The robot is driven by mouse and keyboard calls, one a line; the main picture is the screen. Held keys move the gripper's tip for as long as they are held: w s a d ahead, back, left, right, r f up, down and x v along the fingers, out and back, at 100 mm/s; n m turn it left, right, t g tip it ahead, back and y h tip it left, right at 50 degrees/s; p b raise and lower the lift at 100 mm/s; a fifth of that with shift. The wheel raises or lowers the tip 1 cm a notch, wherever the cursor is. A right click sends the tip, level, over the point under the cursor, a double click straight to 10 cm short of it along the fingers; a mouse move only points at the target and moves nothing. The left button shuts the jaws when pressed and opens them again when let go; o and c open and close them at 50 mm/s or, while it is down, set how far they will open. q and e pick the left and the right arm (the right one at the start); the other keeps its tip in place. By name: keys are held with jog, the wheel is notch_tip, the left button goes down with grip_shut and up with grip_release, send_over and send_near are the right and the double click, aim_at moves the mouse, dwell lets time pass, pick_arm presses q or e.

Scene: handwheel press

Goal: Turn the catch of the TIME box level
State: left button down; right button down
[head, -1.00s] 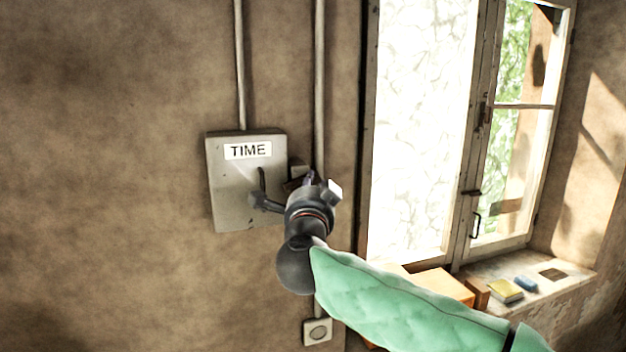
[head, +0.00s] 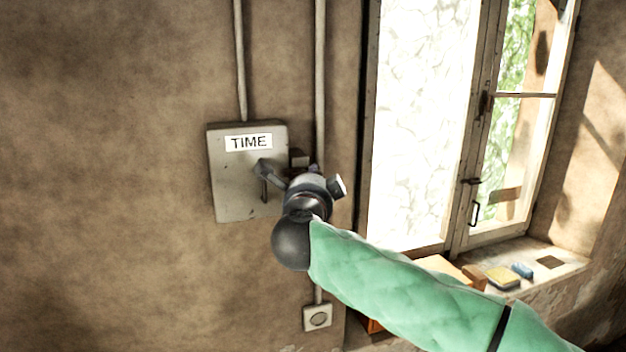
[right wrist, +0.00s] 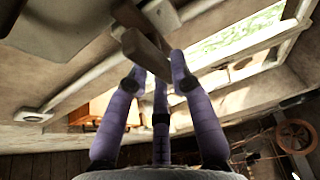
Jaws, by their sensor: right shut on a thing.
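The grey TIME box (head: 228,185) hangs on the wall with its white label near the top. My left gripper is not in view.
Two vertical pipes (head: 241,60) run up the wall, one close to the box's right edge. A wall socket (head: 317,317) is below. An open window (head: 470,130) is at the right, with a yellow item (head: 503,278) and a blue item (head: 522,271) on its sill.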

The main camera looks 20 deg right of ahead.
jog(key=c, duration=1.1)
grip_release()
jog(key=v, duration=1.2)
